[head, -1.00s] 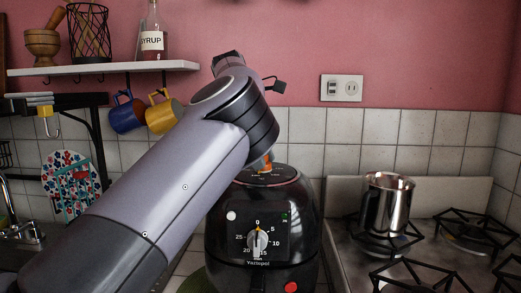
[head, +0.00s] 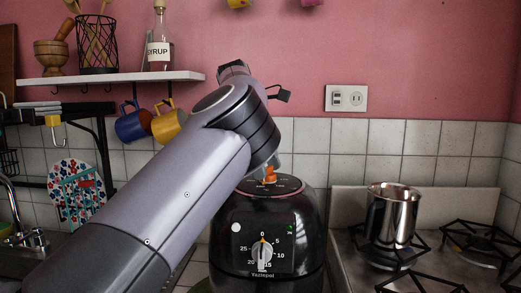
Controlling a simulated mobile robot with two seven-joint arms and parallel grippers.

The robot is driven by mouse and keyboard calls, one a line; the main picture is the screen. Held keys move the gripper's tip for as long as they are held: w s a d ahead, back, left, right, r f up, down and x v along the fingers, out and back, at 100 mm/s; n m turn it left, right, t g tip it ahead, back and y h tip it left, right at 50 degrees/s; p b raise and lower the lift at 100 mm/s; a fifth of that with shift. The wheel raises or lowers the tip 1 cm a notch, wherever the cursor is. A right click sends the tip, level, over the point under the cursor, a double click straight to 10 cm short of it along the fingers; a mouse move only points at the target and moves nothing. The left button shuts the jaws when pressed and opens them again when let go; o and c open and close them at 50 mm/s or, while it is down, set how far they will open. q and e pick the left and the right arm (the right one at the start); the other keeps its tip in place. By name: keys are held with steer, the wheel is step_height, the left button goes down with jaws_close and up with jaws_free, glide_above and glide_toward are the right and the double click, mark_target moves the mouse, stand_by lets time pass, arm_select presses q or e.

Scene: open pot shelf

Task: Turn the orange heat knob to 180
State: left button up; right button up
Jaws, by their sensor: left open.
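The black air fryer (head: 268,225) stands on the counter at the lower middle. Its orange heat knob (head: 270,176) sits on top, inside a dial ring whose marks are too small to read. The knob's setting cannot be told. My left arm reaches in from the lower left and bends down over the fryer. My left gripper (head: 271,166) is open at the knob, mostly hidden behind my own arm. Whether its fingers touch the knob cannot be seen. My right gripper is not in view.
A timer dial (head: 262,254) is on the fryer's front. Right of it, a steel pot (head: 391,213) stands on the stove (head: 425,262). Blue (head: 131,124) and yellow (head: 168,123) mugs hang under a white shelf (head: 120,77) behind my arm. A sink tap (head: 22,236) is at the left.

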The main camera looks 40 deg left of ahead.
arm_select(q)
steer(key=v, duration=0.6)
steer(key=shift+r, duration=0.3)
steer(key=shift+a, duration=0.15)
stand_by(0.5)
